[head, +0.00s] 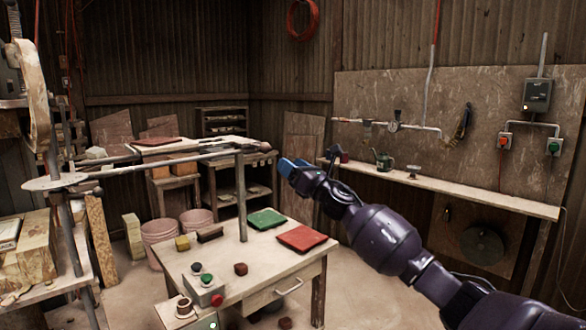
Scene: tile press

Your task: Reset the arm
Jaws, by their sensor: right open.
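My right arm comes in from the lower right, dark purple and raised. Its gripper (308,162) has blue fingertips, spread apart with nothing visible between them. It is in front of the far wall, up and to the right of the work table (240,262). A long horizontal metal arm (185,158) reaches from the machine at the left to above the table. A dark knob (265,147) is at its right end. An upright post (241,200) runs from this arm down to the tabletop. My left gripper is out of view.
On the table are a green tile (266,219), a red tile (302,238), small blocks and a button box (204,290). A narrow wall shelf (470,187) runs along the right, behind my arm. Pink buckets (160,236) stand behind the table.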

